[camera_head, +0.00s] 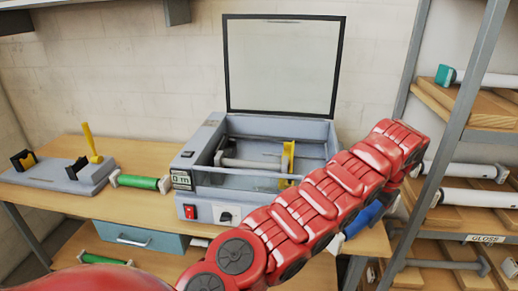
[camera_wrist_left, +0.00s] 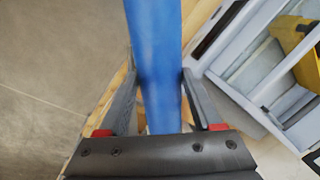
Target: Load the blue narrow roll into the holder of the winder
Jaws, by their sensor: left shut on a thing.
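The blue roll (camera_head: 362,218) shows partly behind my red left arm, by the right front of the central machine. It also fills the upper middle of the left wrist view (camera_wrist_left: 155,50). My left gripper (camera_wrist_left: 160,85) is shut on it, one finger on each side; the arm hides the fingers in the head view. The likely winder, a grey base (camera_head: 62,174) with black cradles and a raised yellow lever (camera_head: 90,143), stands on the left of the table. No roll lies in its cradles. My right gripper is not in view.
The grey machine (camera_head: 200,152) has its clear lid (camera_head: 282,65) raised, with a yellow lever (camera_head: 288,157) and a bar inside. A green roll (camera_head: 138,181) lies between it and the likely winder. A rack (camera_head: 462,105) with several rolls stands close on the right.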

